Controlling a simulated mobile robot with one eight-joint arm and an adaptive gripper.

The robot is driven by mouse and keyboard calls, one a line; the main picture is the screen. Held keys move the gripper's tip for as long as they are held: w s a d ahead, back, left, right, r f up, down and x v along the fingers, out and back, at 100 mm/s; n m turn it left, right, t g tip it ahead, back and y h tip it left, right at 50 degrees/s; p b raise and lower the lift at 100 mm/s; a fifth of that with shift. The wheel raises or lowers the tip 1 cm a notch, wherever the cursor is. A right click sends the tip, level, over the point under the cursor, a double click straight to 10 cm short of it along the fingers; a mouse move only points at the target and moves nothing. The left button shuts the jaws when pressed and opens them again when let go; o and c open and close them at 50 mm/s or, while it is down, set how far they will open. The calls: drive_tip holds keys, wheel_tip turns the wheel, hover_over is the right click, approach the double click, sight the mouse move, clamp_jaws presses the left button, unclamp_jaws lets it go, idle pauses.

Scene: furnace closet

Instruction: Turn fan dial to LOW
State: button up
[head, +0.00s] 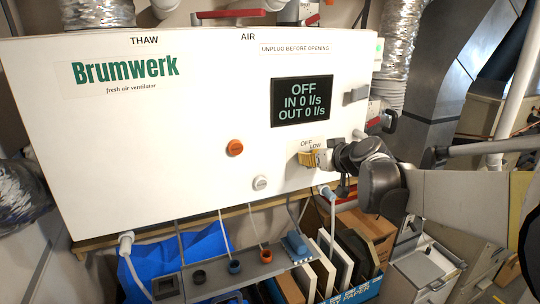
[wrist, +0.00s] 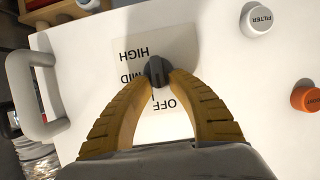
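The fan dial (wrist: 157,68) is a small dark knob on a light label plate, and its fingers-side view shows HIGH, MID and OFF printed around it. In the head view the OFF and LOW labels show, but the knob is hidden behind my gripper (head: 312,158). In the wrist view the two yellow fingertips of my gripper (wrist: 159,80) are at both sides of the knob and appear to touch it. The display (head: 302,101) on the white Brumwerk ventilator (head: 200,120) reads OFF, IN 0 l/s, OUT 0 l/s. I cannot tell exactly where the knob points.
An orange button (head: 235,148) and a white FILTER button (head: 260,183) are on the same panel. A grey handle (wrist: 38,95) stands out near the dial. Below the ventilator are a shelf with sockets (head: 235,267) and several upright boards. A silver duct rises at the right.

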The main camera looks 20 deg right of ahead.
clamp_jaws()
drive_tip(key=shift+d, duration=0.1)
drive_tip(key=shift+d+f+m+y+b, duration=0.1)
drive_tip(key=shift+d+m+y+b, duration=0.1)
drive_tip(key=shift+m+y+b, duration=0.7)
drive_tip(key=shift+d+f+m+y+b, duration=0.15)
drive_tip(key=shift+m+y+b, duration=0.45)
drive_tip(key=shift+m, duration=0.5)
drive_tip(key=shift+d+f+m+y+b, duration=0.1)
drive_tip(key=shift+d+m+y+b, duration=0.1)
drive_tip(key=shift+m+y+b, duration=0.6)
drive_tip(key=shift+m, duration=0.3)
drive_tip(key=o, duration=0.5)
unclamp_jaws()
